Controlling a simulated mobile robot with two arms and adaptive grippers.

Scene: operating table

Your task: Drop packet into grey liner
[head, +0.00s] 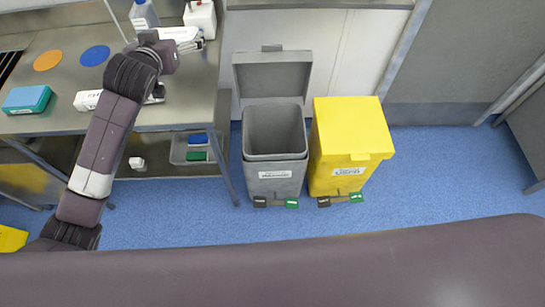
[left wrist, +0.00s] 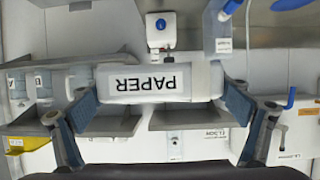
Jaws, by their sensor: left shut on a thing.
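The white packet marked PAPER (left wrist: 148,82) is held between the two fingers of my left gripper (left wrist: 160,97) in the left wrist view. In the head view my left gripper (head: 183,43) is over the back right of the steel table, with the white packet (head: 180,34) at its tip, partly hidden. The grey liner (head: 274,131) sits in the grey bin at the middle, its lid (head: 272,76) raised and its mouth open. The packet is to the left of and behind the liner. My right gripper is not in view.
A closed yellow bin (head: 349,135) stands just right of the grey bin. The steel table (head: 55,124) holds a blue-green box (head: 27,99), a white box (head: 88,100), orange and blue discs and bottles. A dark padded surface (head: 300,262) spans the front.

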